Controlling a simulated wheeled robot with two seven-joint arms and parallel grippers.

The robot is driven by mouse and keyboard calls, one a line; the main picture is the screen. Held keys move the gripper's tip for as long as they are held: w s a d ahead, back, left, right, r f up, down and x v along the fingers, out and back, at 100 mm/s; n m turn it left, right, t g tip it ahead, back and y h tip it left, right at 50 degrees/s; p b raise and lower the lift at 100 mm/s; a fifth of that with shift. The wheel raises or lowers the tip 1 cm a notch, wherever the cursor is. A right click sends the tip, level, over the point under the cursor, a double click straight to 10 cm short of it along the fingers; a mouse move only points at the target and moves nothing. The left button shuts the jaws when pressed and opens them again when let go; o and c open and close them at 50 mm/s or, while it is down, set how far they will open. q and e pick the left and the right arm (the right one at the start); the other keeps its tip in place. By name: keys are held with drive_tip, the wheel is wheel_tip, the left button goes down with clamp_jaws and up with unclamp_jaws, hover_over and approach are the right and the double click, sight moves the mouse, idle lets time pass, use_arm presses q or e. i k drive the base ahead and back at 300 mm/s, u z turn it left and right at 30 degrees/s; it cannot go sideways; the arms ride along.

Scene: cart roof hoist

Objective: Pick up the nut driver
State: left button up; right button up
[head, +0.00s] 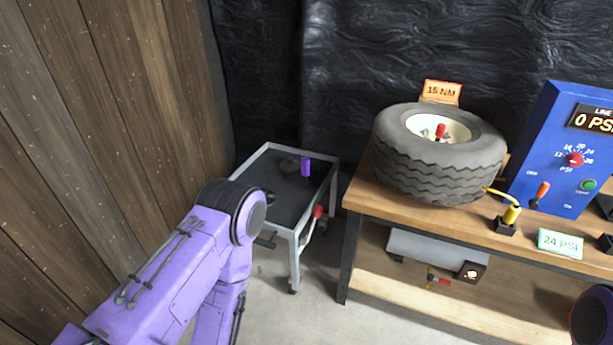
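A tool with an upright purple handle (306,168) stands on the dark top of a small grey cart (328,172) by the back wall. It may be the nut driver, but its shaft and tip are too small to make out. A second upright handle, red (440,131), sticks up from the hub of a tire lying flat on the wooden bench. I cannot tell for sure which of these is the nut driver. My purple left arm covers the cart's near left side. Neither gripper's fingers show.
The tire (440,170) lies on the bench (420,212) beneath a "15 NM" sign (441,92). A blue gauge box (552,170), a yellow-tipped hose (511,215) and a "24 PSI" sign (560,243) are at right. A wooden wall (110,110) bounds the left. Bare floor lies between cart and bench.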

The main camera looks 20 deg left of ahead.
sight(305, 160)
drive_tip(key=u, duration=0.5)
drive_tip(key=k, duration=1.1)
drive_tip(key=z, duration=0.55)
drive_tip(key=i, duration=1.35)
drive_tip(key=u, duration=0.05)
